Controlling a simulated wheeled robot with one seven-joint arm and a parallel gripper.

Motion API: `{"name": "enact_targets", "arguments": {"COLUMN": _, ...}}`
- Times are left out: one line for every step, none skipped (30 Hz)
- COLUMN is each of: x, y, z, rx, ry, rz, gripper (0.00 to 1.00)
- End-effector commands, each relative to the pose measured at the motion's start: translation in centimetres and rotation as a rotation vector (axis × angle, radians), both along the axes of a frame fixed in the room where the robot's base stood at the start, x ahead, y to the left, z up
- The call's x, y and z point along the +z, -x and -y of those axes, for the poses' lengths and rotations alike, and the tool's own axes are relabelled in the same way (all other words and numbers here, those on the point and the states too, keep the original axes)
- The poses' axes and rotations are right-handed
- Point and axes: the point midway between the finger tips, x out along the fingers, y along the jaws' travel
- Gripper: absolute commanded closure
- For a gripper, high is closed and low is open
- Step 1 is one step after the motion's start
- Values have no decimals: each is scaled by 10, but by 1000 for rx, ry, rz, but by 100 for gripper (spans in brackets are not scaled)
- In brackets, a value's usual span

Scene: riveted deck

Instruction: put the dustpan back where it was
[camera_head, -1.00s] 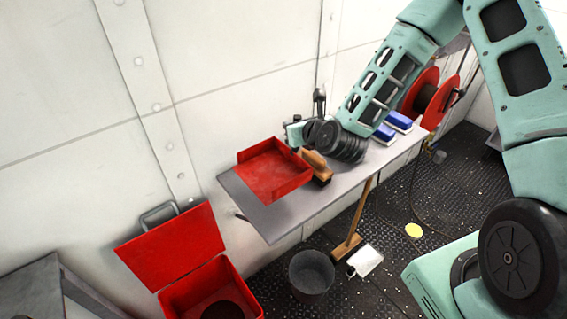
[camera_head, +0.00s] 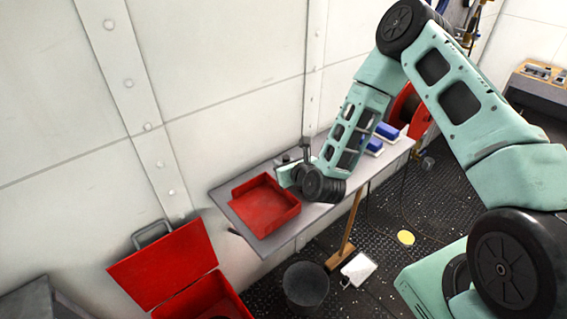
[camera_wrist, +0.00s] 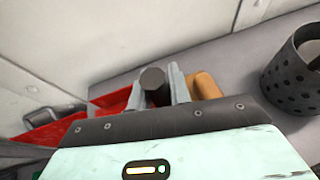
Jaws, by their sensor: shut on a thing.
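The dustpan (camera_head: 265,208) is a red open tray over the left end of the grey table in the head view. I cannot tell whether it touches the tabletop. My gripper (camera_head: 287,173) is at its back right side. In the wrist view my gripper (camera_wrist: 160,92) is shut on the dustpan's dark round handle (camera_wrist: 154,80). Part of the red dustpan (camera_wrist: 112,100) shows to the left of the fingers. The rest of it is hidden behind my wrist.
The grey table (camera_head: 283,236) stands along the white wall. A tan wooden piece (camera_wrist: 205,86) lies just right of my fingers, and a dark perforated cup (camera_wrist: 292,78) stands farther right. Blue-and-white blocks (camera_head: 384,132) are on the table's right end. A dark bucket (camera_head: 306,285) stands below.

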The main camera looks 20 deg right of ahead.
Motion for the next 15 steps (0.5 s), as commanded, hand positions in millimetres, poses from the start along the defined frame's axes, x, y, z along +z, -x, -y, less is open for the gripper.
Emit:
{"name": "enact_targets", "arguments": {"x": -3, "y": 0, "z": 0, "rx": -1, "ry": -2, "rz": 0, "gripper": 100}}
{"name": "enact_targets", "arguments": {"x": -2, "y": 0, "z": 0, "rx": 0, "ry": -1, "rz": -1, "gripper": 72}}
{"name": "enact_targets", "arguments": {"x": -2, "y": 0, "z": 0, "rx": 0, "ry": -1, "rz": -1, "gripper": 61}}
{"name": "enact_targets", "arguments": {"x": -2, "y": 0, "z": 0, "rx": 0, "ry": -1, "rz": -1, "gripper": 59}}
{"name": "enact_targets", "arguments": {"x": -2, "y": 0, "z": 0, "rx": 0, "ry": -1, "rz": -1, "gripper": 59}}
{"name": "enact_targets", "arguments": {"x": -1, "y": 0, "z": 0, "rx": 0, "ry": -1, "rz": -1, "gripper": 59}}
{"name": "enact_targets", "arguments": {"x": -1, "y": 0, "z": 0, "rx": 0, "ry": -1, "rz": -1, "gripper": 59}}
{"name": "enact_targets", "arguments": {"x": -1, "y": 0, "z": 0, "rx": 0, "ry": 0, "rz": -1, "gripper": 59}}
{"name": "enact_targets", "arguments": {"x": -1, "y": 0, "z": 0, "rx": 0, "ry": 0, "rz": -1, "gripper": 59}}
{"name": "enact_targets", "arguments": {"x": -1, "y": 0, "z": 0, "rx": 0, "ry": 0, "rz": -1, "gripper": 59}}
{"name": "enact_targets", "arguments": {"x": -1, "y": 0, "z": 0, "rx": 0, "ry": 0, "rz": -1, "gripper": 59}}
{"name": "enact_targets", "arguments": {"x": -1, "y": 0, "z": 0, "rx": 0, "ry": 0, "rz": 0, "gripper": 59}}
{"name": "enact_targets", "arguments": {"x": 0, "y": 0, "z": 0, "rx": 0, "ry": 0, "rz": 0, "gripper": 59}}
{"name": "enact_targets", "arguments": {"x": 2, "y": 0, "z": 0, "rx": 0, "ry": 0, "rz": 0, "gripper": 59}}
{"name": "enact_targets", "arguments": {"x": 3, "y": 1, "z": 0, "rx": 0, "ry": 0, "rz": -1, "gripper": 59}}
